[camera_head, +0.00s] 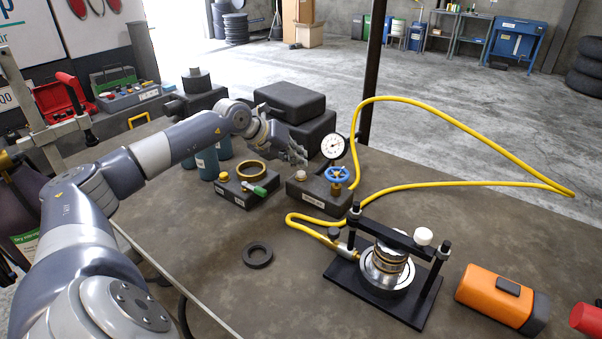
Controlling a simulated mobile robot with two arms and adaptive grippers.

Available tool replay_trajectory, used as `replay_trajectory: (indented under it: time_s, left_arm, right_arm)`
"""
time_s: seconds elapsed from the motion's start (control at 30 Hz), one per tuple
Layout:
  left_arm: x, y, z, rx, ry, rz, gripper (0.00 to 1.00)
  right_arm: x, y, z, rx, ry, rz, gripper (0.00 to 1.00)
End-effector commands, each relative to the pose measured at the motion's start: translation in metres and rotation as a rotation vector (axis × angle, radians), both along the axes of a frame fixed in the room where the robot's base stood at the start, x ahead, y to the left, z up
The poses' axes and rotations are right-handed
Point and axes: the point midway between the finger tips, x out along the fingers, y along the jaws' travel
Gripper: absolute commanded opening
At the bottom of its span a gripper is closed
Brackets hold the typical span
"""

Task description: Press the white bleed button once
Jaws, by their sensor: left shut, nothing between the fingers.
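A dark block (318,196) with a pressure gauge (333,146) and a blue handwheel (337,176) stands near the middle of the table. A small pale button (299,175) sits on its top left; I take this as the white bleed button. My left gripper (302,160) is shut and empty, pointing down just above and behind this button. I cannot tell whether the fingertips touch it. My right gripper is not in view.
A yellow hose (470,185) loops from the block over the table to the press. A second block (240,195) with a brass ring and green handle stands left. Black cases (290,100) stand behind my gripper.

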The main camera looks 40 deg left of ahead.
Motion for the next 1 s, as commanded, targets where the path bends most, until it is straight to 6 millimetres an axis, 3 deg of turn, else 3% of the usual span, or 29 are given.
replay_trajectory:
  time_s: [1.0]
  left_arm:
    - [-0.0003, -0.0002, -0.0129, 0.0, 0.001, -0.001, 0.0]
  right_arm:
    - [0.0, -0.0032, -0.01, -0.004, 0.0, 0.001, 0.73]
